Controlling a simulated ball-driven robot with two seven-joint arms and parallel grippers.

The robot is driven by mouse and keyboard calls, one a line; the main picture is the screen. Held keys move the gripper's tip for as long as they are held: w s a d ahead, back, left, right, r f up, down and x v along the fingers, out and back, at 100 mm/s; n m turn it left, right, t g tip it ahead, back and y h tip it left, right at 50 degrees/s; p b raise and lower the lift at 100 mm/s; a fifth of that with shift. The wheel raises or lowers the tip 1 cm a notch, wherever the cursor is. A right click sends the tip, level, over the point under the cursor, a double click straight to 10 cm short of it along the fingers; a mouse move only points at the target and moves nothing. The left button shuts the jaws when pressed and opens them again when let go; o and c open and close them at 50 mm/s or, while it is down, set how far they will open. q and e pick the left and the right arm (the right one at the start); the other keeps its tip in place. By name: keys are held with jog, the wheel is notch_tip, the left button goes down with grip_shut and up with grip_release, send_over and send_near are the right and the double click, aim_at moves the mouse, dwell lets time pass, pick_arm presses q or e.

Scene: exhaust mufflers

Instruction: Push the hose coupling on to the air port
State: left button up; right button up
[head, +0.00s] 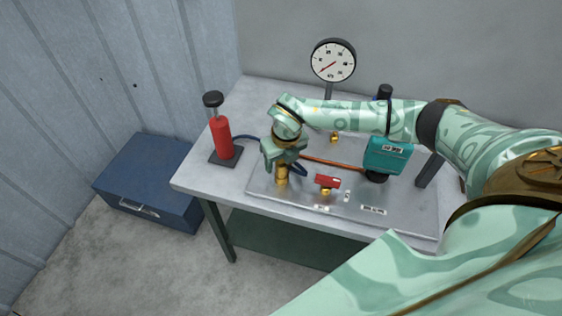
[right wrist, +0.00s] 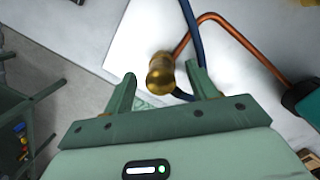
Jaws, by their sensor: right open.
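A brass fitting (head: 282,175) stands upright on the metal plate; it also shows in the right wrist view (right wrist: 160,76). I cannot tell whether it is the hose coupling, the air port or both together. A dark blue hose (right wrist: 190,22) runs past it in the right wrist view, and a loop of it (head: 298,169) shows beside my gripper in the head view. My right gripper (head: 284,159) is open over the fitting, its fingers (right wrist: 160,73) on either side of the fitting with visible gaps. My left gripper is out of view.
A red hand pump (head: 221,137) stands at the table's left end. A copper tube (head: 335,163) runs to a teal box (head: 387,156). A red-handled valve (head: 327,181) is near the plate's front, with a dial gauge (head: 332,61) behind. A blue chest (head: 148,178) sits on the floor.

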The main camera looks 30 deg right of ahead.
notch_tip(320, 180, up, 15)
jog(key=s+p, duration=0.1)
jog(key=s, duration=0.1)
jog(key=shift+s+p, duration=0.2)
jog(key=shift+p, duration=0.1)
jog(key=shift+f, duration=0.1)
